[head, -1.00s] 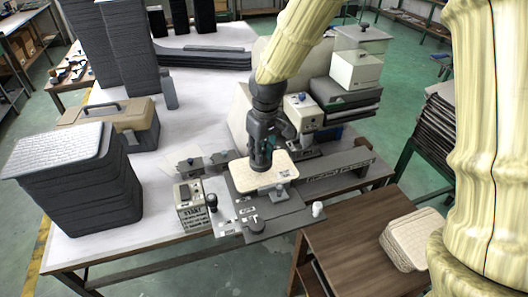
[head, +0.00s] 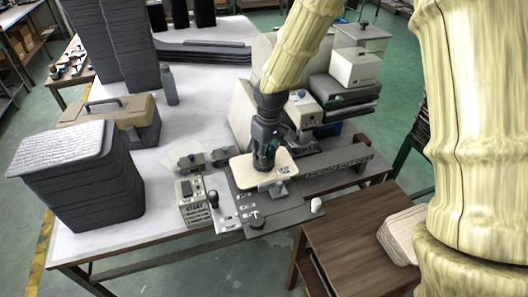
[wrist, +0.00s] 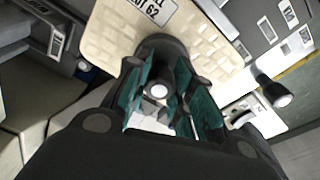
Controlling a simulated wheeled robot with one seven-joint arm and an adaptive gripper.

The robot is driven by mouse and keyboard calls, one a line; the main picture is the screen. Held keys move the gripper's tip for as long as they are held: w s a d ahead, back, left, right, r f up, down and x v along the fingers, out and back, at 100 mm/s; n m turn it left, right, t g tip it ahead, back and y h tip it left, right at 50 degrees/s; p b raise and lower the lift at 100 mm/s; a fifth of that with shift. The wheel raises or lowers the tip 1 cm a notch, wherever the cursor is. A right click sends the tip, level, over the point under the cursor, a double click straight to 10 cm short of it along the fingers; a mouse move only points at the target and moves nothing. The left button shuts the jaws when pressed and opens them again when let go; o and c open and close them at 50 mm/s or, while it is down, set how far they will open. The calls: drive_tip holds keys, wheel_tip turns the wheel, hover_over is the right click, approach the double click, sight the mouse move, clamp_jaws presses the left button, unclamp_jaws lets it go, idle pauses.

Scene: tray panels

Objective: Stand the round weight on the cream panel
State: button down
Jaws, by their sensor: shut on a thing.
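The cream panel (head: 245,172) is a pale rounded plate on the grey fixture at the table's front. It also shows in the wrist view (wrist: 107,38), with a grid pattern and a label. My gripper (head: 263,168) points down over the panel. In the wrist view its teal-padded fingers (wrist: 165,98) are shut on the round weight, whose light-topped knob (wrist: 158,91) shows between them. A dark round part beyond the knob lies against the panel in the picture. I cannot tell whether the weight touches the panel. In the head view the fingers hide the weight.
A grey box with switches (head: 196,203) stands left of the fixture. Pale machine boxes (head: 355,67) stand behind to the right. A brown side table (head: 345,240) is at front right.

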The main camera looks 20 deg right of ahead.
sight(267, 163)
drive_tip(key=shift+f, duration=0.1)
drive_tip(key=c, duration=1.2)
unclamp_jaws()
drive_tip(key=shift+c, duration=0.2)
wheel_tip(267, 163, up, 12)
drive_tip(key=s+b, duration=0.1)
drive_tip(key=b, duration=0.1)
drive_tip(key=shift+s+d, duration=0.2)
drive_tip(key=shift+d, duration=0.05)
